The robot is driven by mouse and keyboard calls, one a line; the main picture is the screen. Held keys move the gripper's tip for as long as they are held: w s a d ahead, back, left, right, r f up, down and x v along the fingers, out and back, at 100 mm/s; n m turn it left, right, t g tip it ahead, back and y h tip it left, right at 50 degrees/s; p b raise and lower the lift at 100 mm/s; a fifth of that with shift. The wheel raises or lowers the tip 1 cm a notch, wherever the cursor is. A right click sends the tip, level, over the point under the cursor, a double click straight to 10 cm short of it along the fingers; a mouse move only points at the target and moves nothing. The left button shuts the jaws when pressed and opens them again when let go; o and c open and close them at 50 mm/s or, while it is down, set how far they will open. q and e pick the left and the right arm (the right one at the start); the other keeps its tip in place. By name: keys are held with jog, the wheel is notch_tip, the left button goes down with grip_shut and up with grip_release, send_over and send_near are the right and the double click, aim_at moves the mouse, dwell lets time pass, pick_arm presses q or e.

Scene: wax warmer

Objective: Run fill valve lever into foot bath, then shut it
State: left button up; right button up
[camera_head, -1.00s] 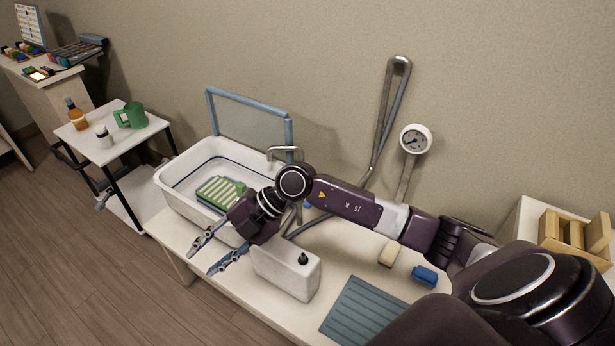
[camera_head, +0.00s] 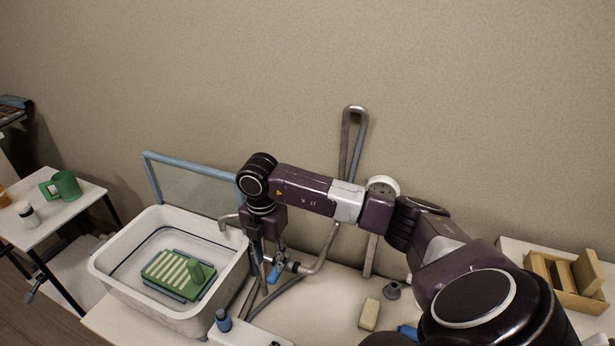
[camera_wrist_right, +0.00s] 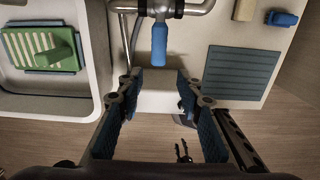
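The foot bath (camera_head: 222,283) is a white basin at the left in the head view, holding a green slatted piece (camera_head: 172,272). A metal spout (camera_head: 228,219) hangs over its right rim. The blue fill valve lever (camera_head: 275,272) is on the metal pipe (camera_head: 317,262) right of the bath. In the right wrist view the lever (camera_wrist_right: 159,45) points toward my open right gripper (camera_wrist_right: 160,82), just ahead of its fingertips and roughly centred between them. In the head view my right gripper (camera_head: 262,275) points down beside the lever. I cannot tell whether water is running. My left gripper is not in view.
A white container (camera_wrist_right: 158,102) lies below the fingers in the right wrist view. A ribbed blue-grey mat (camera_wrist_right: 238,72) is to the right. A tan block (camera_head: 369,314) lies on the table. A side table with a green mug (camera_head: 66,186) stands at left.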

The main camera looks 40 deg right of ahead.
aim_at(272, 277)
jog(key=shift+w+d+f+b, duration=0.1)
jog(key=shift+f+b, duration=0.15)
jog(key=shift+f, duration=0.35)
jog(key=shift+w+d+f+b, duration=0.1)
jog(key=shift+f+b, duration=0.1)
jog(key=shift+f, duration=0.4)
notch_tip(272, 277, down, 3)
jog(key=shift+r+b, duration=0.15)
jog(key=shift+b, duration=0.9)
jog(key=shift+f+b, duration=0.45)
jog(key=shift+f, duration=0.2)
jog(key=shift+w+f, duration=0.1)
jog(key=shift+f, duration=0.15)
jog(key=shift+f+b, duration=0.2)
jog(key=shift+b, duration=0.1)
jog(key=shift+f, duration=0.25)
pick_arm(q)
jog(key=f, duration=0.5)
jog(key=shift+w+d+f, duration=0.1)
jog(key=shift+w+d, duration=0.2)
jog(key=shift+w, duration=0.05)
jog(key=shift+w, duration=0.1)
